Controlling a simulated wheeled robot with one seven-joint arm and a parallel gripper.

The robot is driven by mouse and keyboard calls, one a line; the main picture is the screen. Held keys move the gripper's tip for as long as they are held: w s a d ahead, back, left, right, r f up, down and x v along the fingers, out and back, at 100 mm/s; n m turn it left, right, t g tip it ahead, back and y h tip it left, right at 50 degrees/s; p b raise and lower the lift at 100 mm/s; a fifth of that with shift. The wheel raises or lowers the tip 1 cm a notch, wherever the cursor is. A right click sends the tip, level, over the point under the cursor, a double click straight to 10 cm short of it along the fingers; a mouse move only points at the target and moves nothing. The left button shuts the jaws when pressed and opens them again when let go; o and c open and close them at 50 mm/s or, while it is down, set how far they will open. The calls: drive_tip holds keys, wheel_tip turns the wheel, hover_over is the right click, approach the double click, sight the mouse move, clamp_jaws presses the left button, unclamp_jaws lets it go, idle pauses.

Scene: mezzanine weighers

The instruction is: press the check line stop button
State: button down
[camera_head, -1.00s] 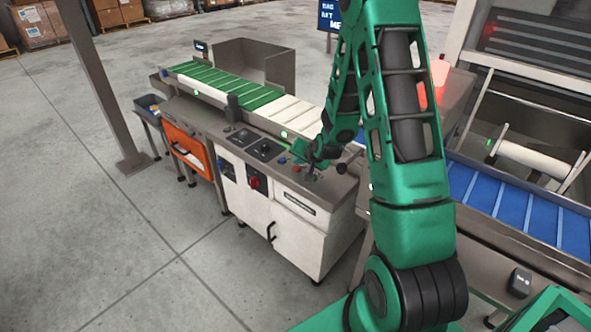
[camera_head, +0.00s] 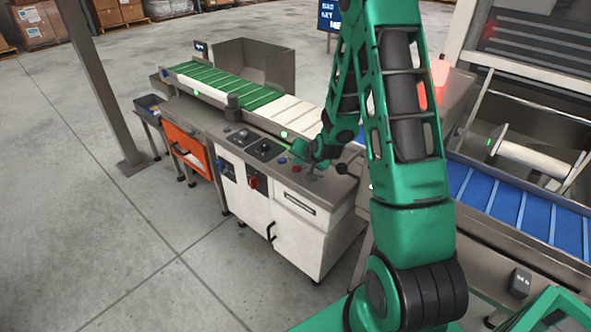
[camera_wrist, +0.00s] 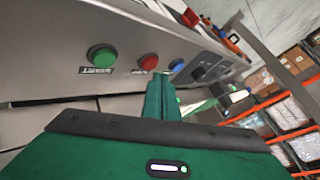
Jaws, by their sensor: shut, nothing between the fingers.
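The check line's buttons sit on the grey top of a white cabinet (camera_head: 262,206). In the wrist view a red button (camera_wrist: 148,61) lies between a green button (camera_wrist: 102,58) and a blue button (camera_wrist: 176,65). Small labels beside the green and red buttons appear upside down. The red button also shows in the head view (camera_head: 297,168), just below my gripper (camera_head: 300,150). In the wrist view my gripper's green fingers (camera_wrist: 163,82) are together and empty, with the tips close to the red and blue buttons. I cannot tell whether they touch either one.
A conveyor with green and white slats (camera_head: 225,86) runs behind the panel. A red rotary switch (camera_head: 254,182) is on the cabinet front. A black knob (camera_head: 342,168) stands right of the gripper. A blue-belted conveyor (camera_head: 520,208) is at right. The floor in front is clear.

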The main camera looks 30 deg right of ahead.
sight(298, 170)
drive_tip(key=shift+f, duration=0.2)
drive_tip(key=shift+f, duration=0.15)
drive_tip(key=shift+f, duration=0.45)
idle(0.9)
drive_tip(key=shift+r, duration=0.85)
drive_tip(key=shift+r, duration=2.5)
